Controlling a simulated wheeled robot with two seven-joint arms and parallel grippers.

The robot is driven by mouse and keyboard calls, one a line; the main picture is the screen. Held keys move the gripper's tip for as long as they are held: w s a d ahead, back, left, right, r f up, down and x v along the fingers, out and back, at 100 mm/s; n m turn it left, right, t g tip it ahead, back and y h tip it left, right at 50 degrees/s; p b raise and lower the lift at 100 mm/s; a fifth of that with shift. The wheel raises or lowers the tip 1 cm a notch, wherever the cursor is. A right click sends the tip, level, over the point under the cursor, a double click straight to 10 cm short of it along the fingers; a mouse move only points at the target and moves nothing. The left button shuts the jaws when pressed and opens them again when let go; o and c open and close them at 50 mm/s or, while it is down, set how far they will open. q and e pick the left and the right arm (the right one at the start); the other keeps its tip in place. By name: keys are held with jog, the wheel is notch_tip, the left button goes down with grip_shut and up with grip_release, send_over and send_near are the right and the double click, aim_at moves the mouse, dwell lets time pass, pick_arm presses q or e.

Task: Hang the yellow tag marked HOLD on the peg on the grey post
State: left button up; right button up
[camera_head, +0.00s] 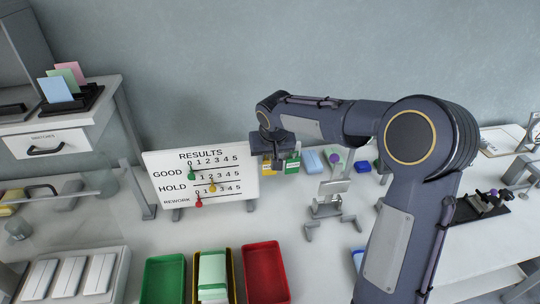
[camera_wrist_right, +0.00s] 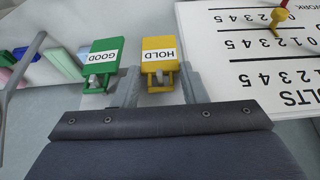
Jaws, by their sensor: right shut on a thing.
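The yellow HOLD tag (camera_wrist_right: 160,50) is upside down in the right wrist view, between the fingers of my right gripper (camera_wrist_right: 160,85), which is shut on it. In the head view the yellow tag (camera_head: 268,169) shows just below my right gripper (camera_head: 270,158), partly hidden by it, right of the results board. A green GOOD tag (camera_wrist_right: 100,60) is beside the yellow one, outside the fingers; it also shows in the head view (camera_head: 292,164). I cannot clearly make out the grey post or its peg. My left gripper is not in view.
The white results board (camera_head: 201,176) stands close on the left. A grey metal stand (camera_head: 327,205) is in front to the right. Green (camera_head: 163,280), yellow-rimmed (camera_head: 228,265) and red (camera_head: 266,272) bins are at the front. My right arm covers much of the right side.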

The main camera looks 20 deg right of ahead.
jog(key=o, duration=1)
jog(key=shift+f, duration=0.1)
